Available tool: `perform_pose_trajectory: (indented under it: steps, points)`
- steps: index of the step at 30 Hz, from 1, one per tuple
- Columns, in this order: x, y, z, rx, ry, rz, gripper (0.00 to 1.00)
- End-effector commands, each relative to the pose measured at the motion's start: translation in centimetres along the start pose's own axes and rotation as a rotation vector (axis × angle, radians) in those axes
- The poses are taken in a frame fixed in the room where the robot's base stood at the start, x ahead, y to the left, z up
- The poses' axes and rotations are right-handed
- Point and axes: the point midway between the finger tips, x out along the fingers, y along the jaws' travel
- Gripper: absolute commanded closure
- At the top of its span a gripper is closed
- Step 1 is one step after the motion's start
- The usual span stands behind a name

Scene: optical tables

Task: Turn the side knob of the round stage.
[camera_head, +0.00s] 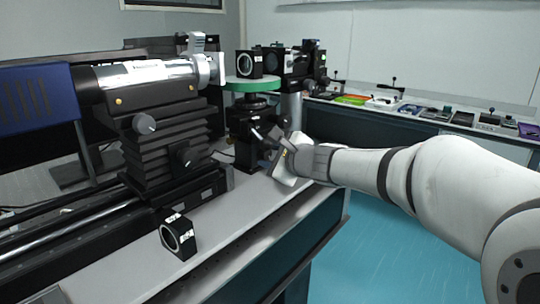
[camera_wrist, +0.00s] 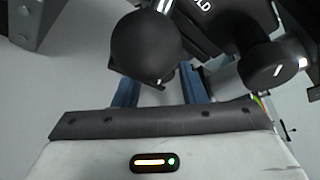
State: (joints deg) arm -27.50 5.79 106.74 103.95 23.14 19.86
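The round stage has a green disc top (camera_head: 252,85) on a dark post and stands at the far end of the bench. My gripper (camera_head: 274,143) is beside the dark mount under the disc, on its right. In the wrist view my gripper (camera_wrist: 160,88) shows two bluish fingers spread apart. A large dark round knob (camera_wrist: 147,45) lies over the gap between the fingers and hides part of them. A second dark knob (camera_wrist: 275,65) on a metal shaft is to the right. I cannot tell whether either finger touches a knob.
A black lens mount (camera_head: 178,236) stands on the bench's near part. A large stage with a silver cylinder (camera_head: 148,73) fills the left. Black optic mounts (camera_head: 243,64) stand on and behind the disc. The blue floor (camera_head: 385,255) is clear at right.

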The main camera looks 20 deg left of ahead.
Motion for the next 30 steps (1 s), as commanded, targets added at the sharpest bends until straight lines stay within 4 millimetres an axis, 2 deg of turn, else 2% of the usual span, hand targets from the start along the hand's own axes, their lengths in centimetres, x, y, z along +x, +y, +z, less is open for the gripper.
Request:
perform_pose_trajectory:
  steps: [9, 13, 18, 30]
  points:
    - [-5.3, -0.1, 0.1, 0.000, 0.001, -0.002, 0.62]
    - [-6.7, -0.1, 0.0, 0.000, 0.001, -0.001, 0.62]
    - [-7.3, 0.0, 0.0, -0.001, 0.001, 0.000, 0.62]
    - [-7.2, -0.2, -0.1, 0.048, -0.002, 0.020, 0.62]
